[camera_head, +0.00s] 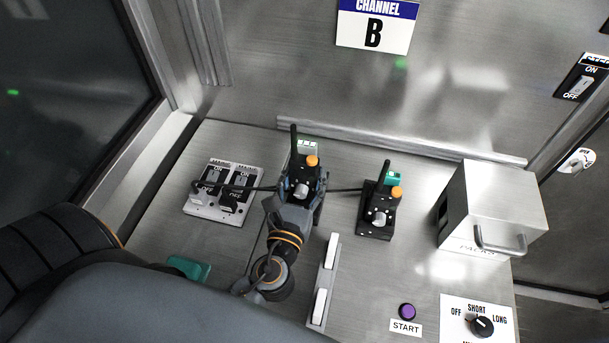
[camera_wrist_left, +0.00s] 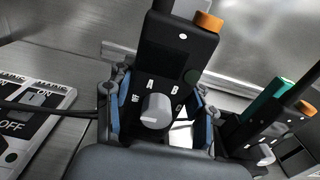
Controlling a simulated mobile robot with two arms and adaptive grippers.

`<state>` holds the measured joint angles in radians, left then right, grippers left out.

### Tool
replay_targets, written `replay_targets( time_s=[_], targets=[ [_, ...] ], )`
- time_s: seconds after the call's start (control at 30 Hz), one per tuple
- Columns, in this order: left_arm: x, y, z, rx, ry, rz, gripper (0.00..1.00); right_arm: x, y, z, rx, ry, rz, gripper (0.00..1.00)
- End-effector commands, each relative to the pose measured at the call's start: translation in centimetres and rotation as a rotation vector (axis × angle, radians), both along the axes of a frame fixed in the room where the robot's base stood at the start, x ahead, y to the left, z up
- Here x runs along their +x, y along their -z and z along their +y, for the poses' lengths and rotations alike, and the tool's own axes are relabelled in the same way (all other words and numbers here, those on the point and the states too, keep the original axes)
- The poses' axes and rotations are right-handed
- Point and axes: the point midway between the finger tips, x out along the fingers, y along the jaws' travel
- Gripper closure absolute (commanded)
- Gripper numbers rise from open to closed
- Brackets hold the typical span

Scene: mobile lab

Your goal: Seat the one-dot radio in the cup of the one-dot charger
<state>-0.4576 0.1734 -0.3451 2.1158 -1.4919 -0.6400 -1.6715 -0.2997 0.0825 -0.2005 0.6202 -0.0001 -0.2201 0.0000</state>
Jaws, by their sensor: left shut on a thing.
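A black radio (camera_head: 301,181) with an orange knob, an antenna and a grey dial stands between the fingers of my left gripper (camera_head: 297,199). In the left wrist view the radio (camera_wrist_left: 178,60) shows one white dot on its upper front. The left gripper (camera_wrist_left: 157,112) is shut on its sides, around the dial. The place below the held radio is mostly hidden by my gripper, so I cannot tell whether it touches a charger cup. A second black radio (camera_head: 383,203) with a teal part and orange knob stands in a black base (camera_head: 374,231) to the right.
A panel with two switches (camera_head: 222,187) lies to the left, with dark cables running right. A metal box with a handle (camera_head: 494,207) stands at right. White rockers (camera_head: 325,278), a purple START button (camera_head: 407,311) and a timer dial (camera_head: 482,326) are in front. A teal object (camera_head: 190,268) lies left.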

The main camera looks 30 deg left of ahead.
Motion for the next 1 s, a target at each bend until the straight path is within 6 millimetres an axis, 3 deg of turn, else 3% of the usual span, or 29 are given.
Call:
replay_targets(
  time_s=[1.0],
  targets=[
    [-0.01, -0.11, 0.0, 0.001, 0.0, -0.002, 0.86, -0.06, -0.57, 0.4, 0.005, 0.003, 0.0, 0.57]
  ],
)
